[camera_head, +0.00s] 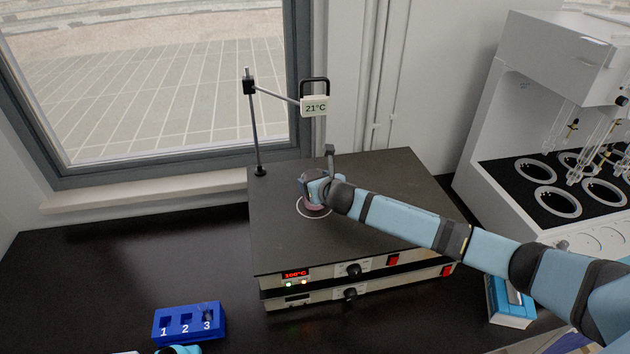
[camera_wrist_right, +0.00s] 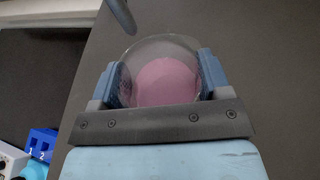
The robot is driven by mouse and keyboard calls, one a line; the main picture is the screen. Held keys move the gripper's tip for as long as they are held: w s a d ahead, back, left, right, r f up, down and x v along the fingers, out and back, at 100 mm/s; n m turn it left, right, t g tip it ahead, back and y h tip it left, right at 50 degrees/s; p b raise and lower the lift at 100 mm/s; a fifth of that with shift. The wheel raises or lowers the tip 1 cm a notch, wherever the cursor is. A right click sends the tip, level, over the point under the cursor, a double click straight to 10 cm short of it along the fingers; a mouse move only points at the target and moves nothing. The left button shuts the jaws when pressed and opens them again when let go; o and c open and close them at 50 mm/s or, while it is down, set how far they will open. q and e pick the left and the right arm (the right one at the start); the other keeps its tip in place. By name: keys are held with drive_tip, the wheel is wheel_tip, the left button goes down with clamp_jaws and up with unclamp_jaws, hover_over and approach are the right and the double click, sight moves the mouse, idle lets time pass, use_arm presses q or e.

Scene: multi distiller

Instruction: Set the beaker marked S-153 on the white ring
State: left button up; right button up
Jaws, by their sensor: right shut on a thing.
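My right gripper (camera_wrist_right: 160,82) is shut on a clear round beaker (camera_wrist_right: 165,49) with pink contents, one finger on each side. In the head view the beaker (camera_head: 312,208) shows only in part behind my right gripper (camera_head: 316,188), at the white ring (camera_head: 300,214) on the hotplate's dark top. I cannot tell if the beaker's base touches the plate. The marking on the beaker is not visible. At the bottom edge of the head view there is a small blue part (camera_head: 180,349), possibly my left gripper; its fingers cannot be made out.
The hotplate (camera_head: 380,190) reads 100°C at its front. A stand with a 21°C display (camera_head: 316,107) rises behind. A blue block numbered 1 to 3 (camera_head: 190,323) is at front left. A white distiller (camera_head: 540,75) stands at right, and a blue-white box (camera_head: 510,305) in front.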

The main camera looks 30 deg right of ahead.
drive_tip(key=shift+f, duration=0.45)
drive_tip(key=o, duration=1.2)
drive_tip(key=shift+c, duration=0.2)
drive_tip(key=shift+s, duration=0.25)
drive_tip(key=b+v, duration=0.2)
drive_tip(key=v, duration=1.1)
drive_tip(key=shift+s+r, duration=0.15)
drive_tip(key=shift+r, duration=0.1)
